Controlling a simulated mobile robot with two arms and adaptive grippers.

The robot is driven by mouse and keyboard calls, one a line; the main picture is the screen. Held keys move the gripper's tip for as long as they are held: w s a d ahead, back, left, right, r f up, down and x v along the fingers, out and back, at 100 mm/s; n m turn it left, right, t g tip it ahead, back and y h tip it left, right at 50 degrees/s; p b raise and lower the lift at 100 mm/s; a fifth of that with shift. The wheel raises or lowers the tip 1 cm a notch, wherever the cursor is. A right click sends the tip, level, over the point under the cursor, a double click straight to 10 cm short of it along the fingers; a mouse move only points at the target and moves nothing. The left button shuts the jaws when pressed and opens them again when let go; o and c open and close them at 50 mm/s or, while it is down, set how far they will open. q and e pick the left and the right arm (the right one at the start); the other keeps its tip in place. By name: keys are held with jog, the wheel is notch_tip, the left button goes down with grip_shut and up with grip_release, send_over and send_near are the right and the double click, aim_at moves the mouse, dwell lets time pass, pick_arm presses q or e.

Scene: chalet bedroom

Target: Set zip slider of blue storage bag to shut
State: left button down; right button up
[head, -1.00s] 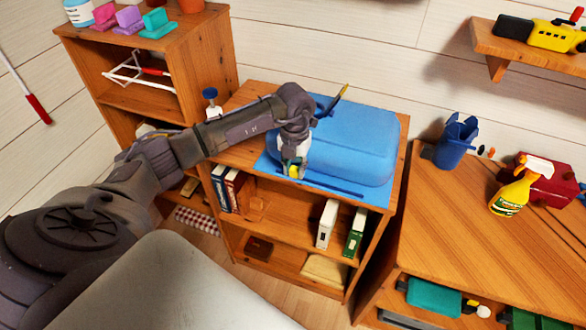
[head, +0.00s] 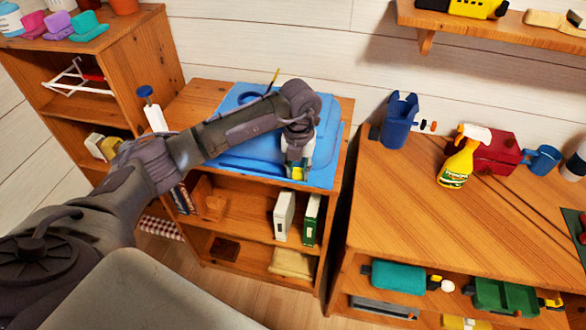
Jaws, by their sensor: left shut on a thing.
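The blue storage bag (head: 240,104) lies on top of a small wooden shelf unit, partly hidden behind my left arm. Its flat front border (head: 255,173) runs along the unit's front edge. My left gripper (head: 297,176) points down at the right part of this border. It is shut on a small yellow piece (head: 297,172), which looks like the zip slider; the fingers hide most of it. The zip line itself is hard to make out. My right gripper is not in view.
A wooden bench (head: 440,215) stands to the right with a blue container (head: 399,121), a yellow spray bottle (head: 458,160) and a red box (head: 497,152). A taller shelf (head: 130,60) stands left. A white-and-blue item (head: 153,115) stands beside my arm.

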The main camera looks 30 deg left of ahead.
aim_at(299, 172)
pick_arm(q)
jog(key=c, duration=0.9)
grip_release()
jog(key=shift+d, duration=0.15)
notch_tip(299, 172, up, 12)
jog(key=shift+r, duration=0.1)
